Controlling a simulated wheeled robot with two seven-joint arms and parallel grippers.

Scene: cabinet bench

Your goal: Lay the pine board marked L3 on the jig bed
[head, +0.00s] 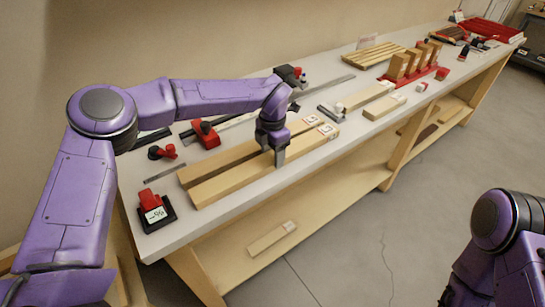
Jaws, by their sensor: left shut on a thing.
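Two long pale pine boards lie side by side on the bench, a rear one (225,159) and a front one (232,180). Each has a white label at its right end; the marks are too small to read, so I cannot tell which is L3. My left gripper (279,158) points down at the front board, right of its middle, and is shut on it. The fingers hide part of that board. The board looks low, at or close to the bench top; I cannot tell if it is lifted. I cannot make out the jig bed for certain. My right gripper is out of the frame.
A red device with a display (154,211) stands at the bench's near left corner. Red clamps (205,134) lie behind the boards. Shorter labelled boards (368,95), a slatted rack (374,55) and a red stand with upright blocks (415,68) are farther right. Another board (270,239) lies on the lower shelf.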

